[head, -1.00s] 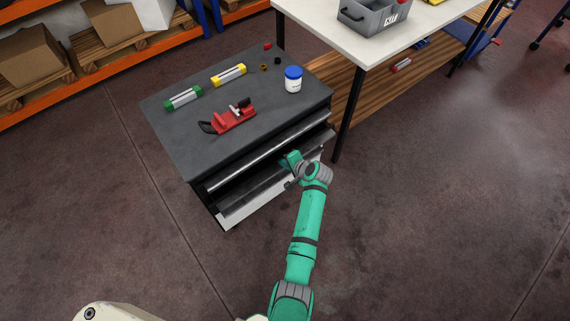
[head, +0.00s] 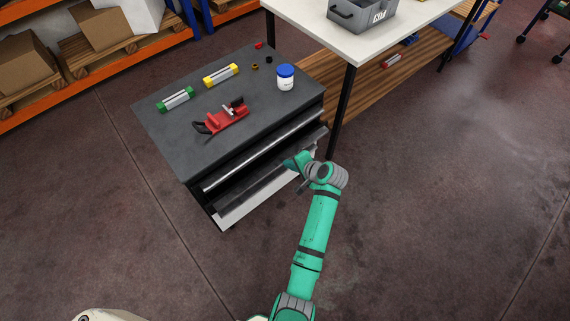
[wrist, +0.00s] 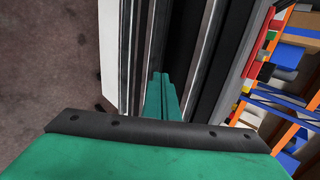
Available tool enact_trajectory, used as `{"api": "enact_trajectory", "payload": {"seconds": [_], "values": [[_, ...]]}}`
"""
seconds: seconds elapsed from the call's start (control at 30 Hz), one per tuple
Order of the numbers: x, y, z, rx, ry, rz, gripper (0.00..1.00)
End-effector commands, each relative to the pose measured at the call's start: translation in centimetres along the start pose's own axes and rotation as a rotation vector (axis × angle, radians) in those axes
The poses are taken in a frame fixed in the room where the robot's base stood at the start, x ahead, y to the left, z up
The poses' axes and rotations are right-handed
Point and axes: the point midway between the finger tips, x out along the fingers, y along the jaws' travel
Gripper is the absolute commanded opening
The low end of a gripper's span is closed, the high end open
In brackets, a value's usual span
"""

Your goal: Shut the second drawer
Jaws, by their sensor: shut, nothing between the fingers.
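The grey drawer cabinet (head: 185,145) stands in the middle of the head view. A drawer below the top one, which I take as the second drawer (head: 262,186), sticks out a little past the cabinet's front, with a dark gap above it. My gripper (head: 290,163) is at the right part of the drawer fronts. In the wrist view my green fingers (wrist: 161,98) are together and empty, pointing at the drawer edges (wrist: 152,45). I cannot tell whether they touch the drawer.
On the cabinet top are a red tool (head: 222,120), a blue-lidded white jar (head: 286,78), and green (head: 176,99) and yellow (head: 221,75) pieces. A white table (head: 335,40) stands close at the back right. Open floor (head: 440,200) lies to the right.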

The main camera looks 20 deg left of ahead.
Motion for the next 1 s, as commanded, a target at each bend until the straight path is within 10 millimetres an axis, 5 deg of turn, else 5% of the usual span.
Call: {"api": "enact_trajectory", "payload": {"seconds": [0.23, 0.4, 0.57, 1.0], "values": [[-4.2, 5.1, -0.1, 0.009, 0.005, 0.003, 0.00], [-5.2, 6.5, 0.2, 0.004, 0.001, 0.000, 0.00], [-3.6, 6.4, 0.3, 0.002, -0.001, 0.000, 0.00], [4.9, 6.1, 0.8, -0.006, -0.010, 0.001, 0.00]]}}
